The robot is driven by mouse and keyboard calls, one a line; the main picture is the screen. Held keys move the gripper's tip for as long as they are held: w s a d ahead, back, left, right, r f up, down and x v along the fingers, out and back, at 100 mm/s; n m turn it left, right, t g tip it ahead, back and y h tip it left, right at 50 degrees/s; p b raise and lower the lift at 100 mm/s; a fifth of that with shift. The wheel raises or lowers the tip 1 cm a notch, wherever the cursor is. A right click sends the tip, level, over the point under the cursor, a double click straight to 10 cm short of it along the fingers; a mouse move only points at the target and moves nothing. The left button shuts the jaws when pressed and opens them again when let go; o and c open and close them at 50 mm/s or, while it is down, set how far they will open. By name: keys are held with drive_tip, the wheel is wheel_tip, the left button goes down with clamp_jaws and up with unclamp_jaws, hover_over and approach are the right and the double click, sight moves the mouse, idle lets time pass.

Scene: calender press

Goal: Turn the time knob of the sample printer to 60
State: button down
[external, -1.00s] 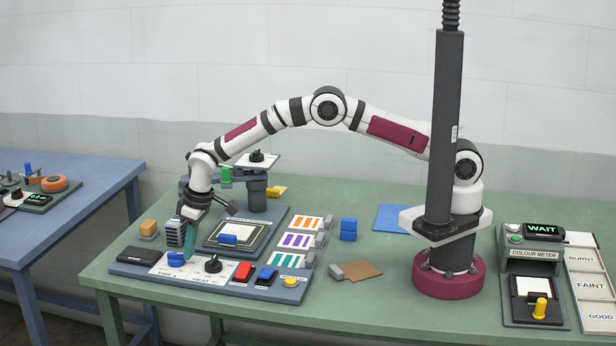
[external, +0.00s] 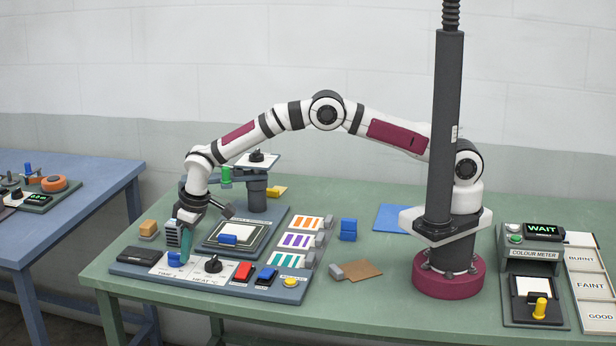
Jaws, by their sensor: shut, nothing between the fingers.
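The sample printer (external: 125,268) is the grey-blue panel and press on the green table. Its time knob (external: 174,259) is blue and sits on the white label plate marked TIME S. The knob's pointer and the scale numbers are too small to read. My gripper (external: 184,259) is shut and empty, with its teal fingers pointing down at the right side of the time knob. The fingertips hide part of the knob's right side. I cannot tell whether they touch it.
A black heat knob (external: 212,265) stands just right of my fingers, then a red button (external: 243,271) and a blue switch (external: 266,275). The press bed (external: 212,236) lies behind. A grey ridged block (external: 172,234) stands close behind the time knob.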

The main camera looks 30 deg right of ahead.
drive_tip(key=shift+s+d, duration=0.15)
drive_tip(key=shift+s, duration=0.2)
wheel_tip(320, 180, up, 6)
drive_tip(key=f, duration=0.2)
drive_tip(key=w+d+f, duration=0.1)
drive_tip(key=f, duration=0.1)
drive_tip(key=w+d+f, duration=0.1)
drive_tip(key=f, duration=0.1)
drive_tip(key=shift+w, duration=0.2)
idle(0.3)
drive_tip(key=shift+w+a, duration=0.1)
drive_tip(key=shift+a, duration=0.2)
idle(0.4)
